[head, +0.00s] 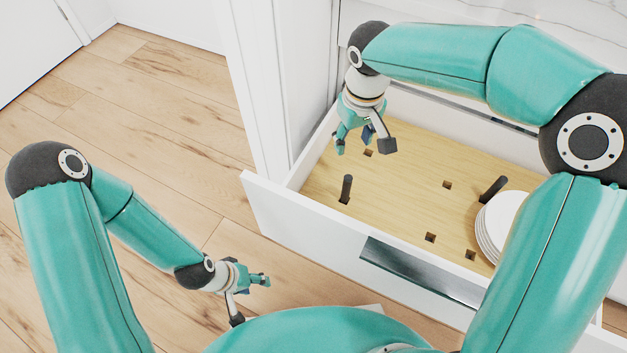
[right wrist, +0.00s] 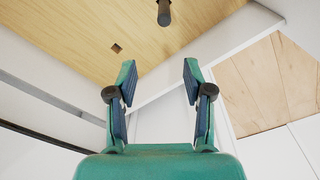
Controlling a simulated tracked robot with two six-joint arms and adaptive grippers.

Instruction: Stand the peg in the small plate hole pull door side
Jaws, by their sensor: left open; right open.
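Two dark pegs show in the head view. One peg (head: 346,188) stands upright on the wooden drawer board (head: 410,190), near the drawer's front left. It also shows at the top of the right wrist view (right wrist: 164,12). The other peg (head: 492,188) slants in the picture beside the plate stack (head: 487,236). Square holes dot the board, including one hole (head: 447,185) between the pegs. My right gripper (head: 364,146) is open and empty over the board's back left, apart from the pegs; its fingers show in the wrist view (right wrist: 158,75). My left gripper (head: 264,281) is open outside the drawer.
The white drawer front (head: 300,230) with its metal handle (head: 410,270) bounds the board. A white cabinet panel (head: 260,80) stands at its left. My right arm hides part of the plates and the drawer's right side. Wooden floor (head: 150,110) lies clear at the left.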

